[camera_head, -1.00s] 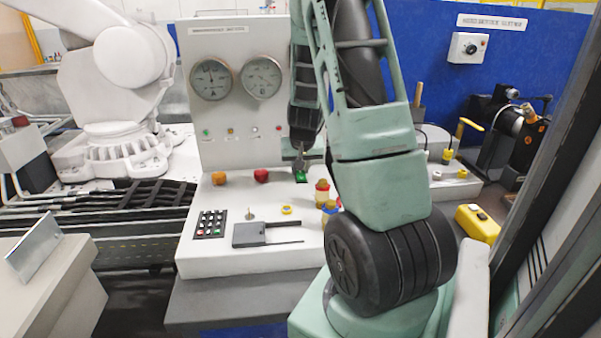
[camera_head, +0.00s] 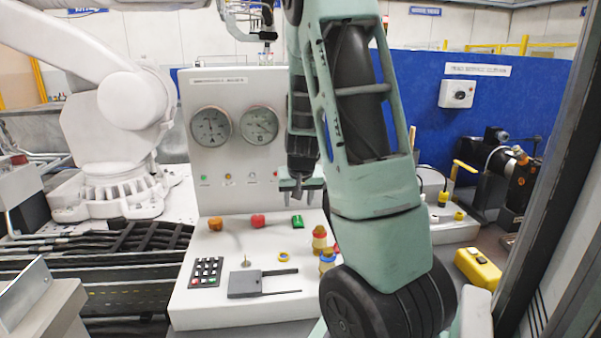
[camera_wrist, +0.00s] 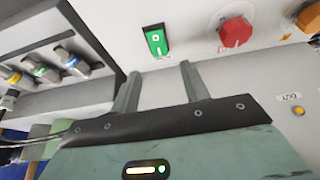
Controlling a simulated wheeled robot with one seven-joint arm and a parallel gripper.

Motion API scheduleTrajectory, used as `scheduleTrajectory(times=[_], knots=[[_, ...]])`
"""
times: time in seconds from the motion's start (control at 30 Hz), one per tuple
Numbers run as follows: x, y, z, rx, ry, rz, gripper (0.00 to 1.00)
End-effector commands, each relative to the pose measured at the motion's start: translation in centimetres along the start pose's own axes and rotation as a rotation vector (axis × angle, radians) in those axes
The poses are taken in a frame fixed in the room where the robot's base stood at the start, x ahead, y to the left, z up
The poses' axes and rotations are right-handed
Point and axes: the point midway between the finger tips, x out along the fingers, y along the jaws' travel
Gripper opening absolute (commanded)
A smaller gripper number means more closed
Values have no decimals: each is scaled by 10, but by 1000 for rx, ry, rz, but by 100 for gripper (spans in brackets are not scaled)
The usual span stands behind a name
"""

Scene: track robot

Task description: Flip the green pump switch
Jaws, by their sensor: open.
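The green pump switch (camera_head: 297,221) is a small green rocker on the white console top, right of a red knob. In the wrist view the green switch (camera_wrist: 156,41) shows a white mark and sits just beyond the fingertips. My gripper (camera_head: 301,197) hangs above and behind the switch, close to the upright panel. In the wrist view my gripper (camera_wrist: 160,72) has its two fingers apart with nothing between them. The fingers appear clear of the switch.
The red knob (camera_head: 258,220) and an orange knob (camera_head: 215,223) stand left of the switch. A keypad (camera_head: 206,271) and a dark flat device (camera_head: 245,283) lie in front. The gauge panel (camera_head: 230,165) rises behind.

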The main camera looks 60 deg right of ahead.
Motion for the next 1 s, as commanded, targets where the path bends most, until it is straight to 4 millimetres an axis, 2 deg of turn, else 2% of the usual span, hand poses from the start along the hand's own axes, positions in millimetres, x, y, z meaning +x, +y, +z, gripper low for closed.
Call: scheduleTrajectory(times=[0.03,0.2,0.4,0.6,1.0], knots=[[-16,-2,-2,-4,4,-2,45],[-57,-2,-2,-5,4,-3,45],[-94,-1,-2,-2,2,-3,45],[-111,0,-1,-2,0,-1,45],[-112,0,0,0,0,1,45]])
